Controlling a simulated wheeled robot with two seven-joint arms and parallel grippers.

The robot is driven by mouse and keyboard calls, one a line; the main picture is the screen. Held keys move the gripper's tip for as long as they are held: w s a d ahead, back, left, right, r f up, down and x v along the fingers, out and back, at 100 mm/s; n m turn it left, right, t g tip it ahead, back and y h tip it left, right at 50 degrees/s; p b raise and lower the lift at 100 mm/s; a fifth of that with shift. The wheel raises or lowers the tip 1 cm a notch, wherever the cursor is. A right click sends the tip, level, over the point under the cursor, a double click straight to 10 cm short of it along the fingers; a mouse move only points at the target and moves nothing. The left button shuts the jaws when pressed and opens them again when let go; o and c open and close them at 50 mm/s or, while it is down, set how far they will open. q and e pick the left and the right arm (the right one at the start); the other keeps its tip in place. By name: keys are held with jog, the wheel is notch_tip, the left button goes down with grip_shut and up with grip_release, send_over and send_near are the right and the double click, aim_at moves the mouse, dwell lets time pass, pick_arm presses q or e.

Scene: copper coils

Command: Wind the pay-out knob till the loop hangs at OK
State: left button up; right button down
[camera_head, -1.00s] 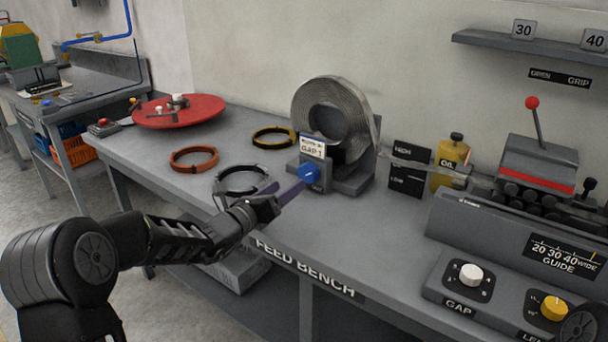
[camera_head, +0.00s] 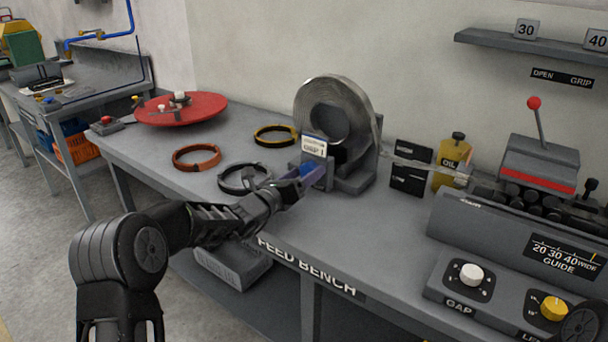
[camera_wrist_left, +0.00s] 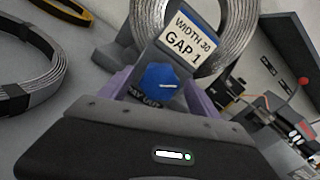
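The blue pay-out knob (camera_head: 311,167) is on the grey block under the "WIDTH 30 GAP 1" card (camera_head: 314,147), below the coil (camera_head: 331,106). My left gripper (camera_head: 301,176) is at the knob in the head view, partly covering it. In the left wrist view the knob (camera_wrist_left: 159,79) with its white pointer line lies between the two purple fingers (camera_wrist_left: 158,92), which stand apart with small gaps beside it; contact cannot be seen. The strip (camera_head: 405,151) leaves the coil rightward, crossing the dark level board (camera_head: 408,180). Its OK mark cannot be read. My right gripper is out of view.
Orange (camera_head: 196,157), yellow-black (camera_head: 275,135) and black (camera_head: 243,179) rings lie left of the coil. A red turntable (camera_head: 180,110) is farther left. A yellow oil bottle (camera_head: 453,160) and the GAP dial panel (camera_head: 470,276) stand right. The front bench middle is clear.

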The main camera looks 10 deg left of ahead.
pick_arm(q)
jog(key=c, duration=1.4)
jog(key=shift+o, duration=0.2)
jog(key=shift+f+m+b, duration=0.15)
jog(key=shift+m+b, duration=0.15)
jog(key=shift+b, duration=0.4)
jog(key=m+b, duration=0.4)
jog(key=b, duration=0.3)
jog(key=m+b, duration=0.4)
jog(key=b, duration=0.2)
jog(key=shift+s+d+f+b, duration=0.1)
jog(key=shift+d+b, duration=0.1)
jog(key=shift+b, duration=0.15)
jog(key=shift+r+m+b, duration=0.2)
jog(key=shift+m+b, duration=0.85)
jog(key=shift+m, duration=0.15)
jog(key=o, duration=1.4)
